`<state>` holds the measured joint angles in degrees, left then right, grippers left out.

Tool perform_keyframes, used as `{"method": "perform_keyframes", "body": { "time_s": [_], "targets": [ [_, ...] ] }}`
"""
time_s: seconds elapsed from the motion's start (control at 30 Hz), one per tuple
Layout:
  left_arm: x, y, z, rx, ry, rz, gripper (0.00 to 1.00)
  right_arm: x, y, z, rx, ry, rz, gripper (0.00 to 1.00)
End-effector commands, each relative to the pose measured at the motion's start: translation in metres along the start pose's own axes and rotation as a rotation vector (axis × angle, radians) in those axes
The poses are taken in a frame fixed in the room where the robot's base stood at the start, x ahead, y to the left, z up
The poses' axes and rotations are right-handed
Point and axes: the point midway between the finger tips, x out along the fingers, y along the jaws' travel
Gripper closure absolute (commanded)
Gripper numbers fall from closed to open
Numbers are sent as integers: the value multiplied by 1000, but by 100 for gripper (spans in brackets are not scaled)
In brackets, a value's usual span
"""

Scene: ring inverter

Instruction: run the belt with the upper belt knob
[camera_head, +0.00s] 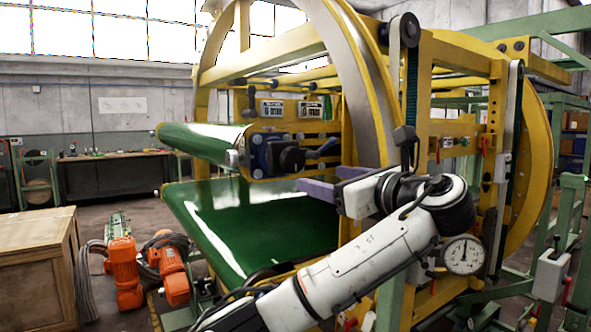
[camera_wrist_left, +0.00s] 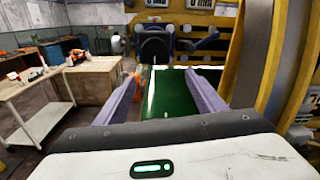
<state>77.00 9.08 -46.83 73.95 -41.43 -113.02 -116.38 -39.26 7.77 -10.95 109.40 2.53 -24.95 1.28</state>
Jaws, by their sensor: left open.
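The upper green belt (camera_head: 205,139) runs around a roller in the yellow ring frame. A dark knob (camera_head: 291,159) with a blue mount sits at its near end, with a dark lever (camera_head: 323,150) to its right. In the left wrist view the knob (camera_wrist_left: 155,46) is ahead, above the gap between my fingers. My left gripper (camera_head: 318,178) points left, below and right of the knob and apart from it. Its two purple fingers are spread and empty, as the left wrist view also shows (camera_wrist_left: 163,76). My right gripper is not seen.
The lower green belt (camera_head: 250,215) lies below the knob. A large yellow ring (camera_head: 355,80) stands close behind my left gripper. A wooden crate (camera_head: 38,265) and orange motors (camera_head: 123,272) stand on the floor at left. A round gauge (camera_head: 463,255) is at right.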

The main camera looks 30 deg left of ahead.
Motion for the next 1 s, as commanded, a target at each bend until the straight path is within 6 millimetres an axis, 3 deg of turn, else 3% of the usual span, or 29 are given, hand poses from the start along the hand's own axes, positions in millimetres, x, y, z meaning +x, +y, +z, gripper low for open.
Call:
{"method": "perform_keyframes", "body": {
  "time_s": [0.03, 0.1, 0.2, 0.7, 1.0],
  "targets": [
    [0, 2, 15, 14, -23, 18, 36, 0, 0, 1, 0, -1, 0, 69],
    [2, 4, 25, 30, -40, 34, 36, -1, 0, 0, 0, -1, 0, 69],
    [10, 4, 30, 38, -48, 40, 36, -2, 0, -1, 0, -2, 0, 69],
    [92, 7, 34, 36, -45, 37, 36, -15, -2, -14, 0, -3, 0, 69],
    [104, 7, 32, 34, -44, 35, 36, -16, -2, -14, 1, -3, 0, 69]
  ]
}}
